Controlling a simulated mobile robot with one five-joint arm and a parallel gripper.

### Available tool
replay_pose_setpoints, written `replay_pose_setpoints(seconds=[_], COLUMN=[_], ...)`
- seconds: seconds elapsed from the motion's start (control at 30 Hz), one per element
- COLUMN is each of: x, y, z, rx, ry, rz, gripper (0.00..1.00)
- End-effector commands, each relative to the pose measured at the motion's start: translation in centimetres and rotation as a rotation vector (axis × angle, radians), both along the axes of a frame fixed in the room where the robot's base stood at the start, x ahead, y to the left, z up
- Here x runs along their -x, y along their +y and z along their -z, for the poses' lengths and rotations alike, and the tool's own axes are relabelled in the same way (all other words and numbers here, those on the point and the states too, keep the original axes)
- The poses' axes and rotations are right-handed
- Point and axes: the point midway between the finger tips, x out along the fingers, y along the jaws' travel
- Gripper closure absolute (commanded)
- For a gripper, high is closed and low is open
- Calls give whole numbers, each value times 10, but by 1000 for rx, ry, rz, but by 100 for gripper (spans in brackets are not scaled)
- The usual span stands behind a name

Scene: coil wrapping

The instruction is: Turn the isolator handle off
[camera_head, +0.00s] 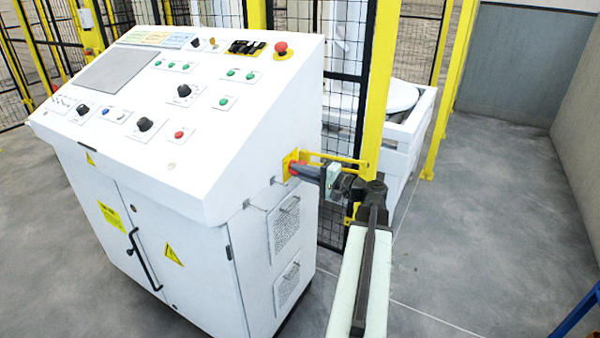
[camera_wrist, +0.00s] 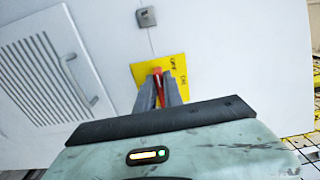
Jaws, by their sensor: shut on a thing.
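The isolator handle (camera_wrist: 157,84) is red and sits on a yellow plate (camera_wrist: 177,69) with dark lettering in the wrist view. In the wrist view my gripper (camera_wrist: 158,88) has its two grey fingers closed on either side of the handle. In the head view my gripper (camera_head: 306,172) reaches the yellow plate (camera_head: 291,163) on the right side of the white control cabinet. Only a little of the red handle (camera_head: 293,169) shows there. The fingers hide much of the handle, and I cannot read its position for certain.
The white control cabinet (camera_head: 190,215) has a sloped panel with knobs, buttons and a red emergency stop (camera_head: 281,48). A vent grille (camera_wrist: 45,65) is left of the plate. Yellow posts (camera_head: 378,90) and black mesh fencing stand behind my arm. Grey floor is open at right.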

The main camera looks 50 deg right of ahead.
Motion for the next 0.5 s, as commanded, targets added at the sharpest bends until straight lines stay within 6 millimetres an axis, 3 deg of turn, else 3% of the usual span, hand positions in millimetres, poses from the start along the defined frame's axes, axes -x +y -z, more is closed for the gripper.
replay_pose_setpoints(seconds=[0.17, 0.2, 0.27, 0.5], x=[1, 1, 1, 1], y=[1, 1, 1, 0], z=[2, 2, 2, 1], rx=[4, 4, 3, 2], ry=[5, 5, 4, 3], rz=[-3, -3, -3, -1], gripper=[100, 83, 66, 66])
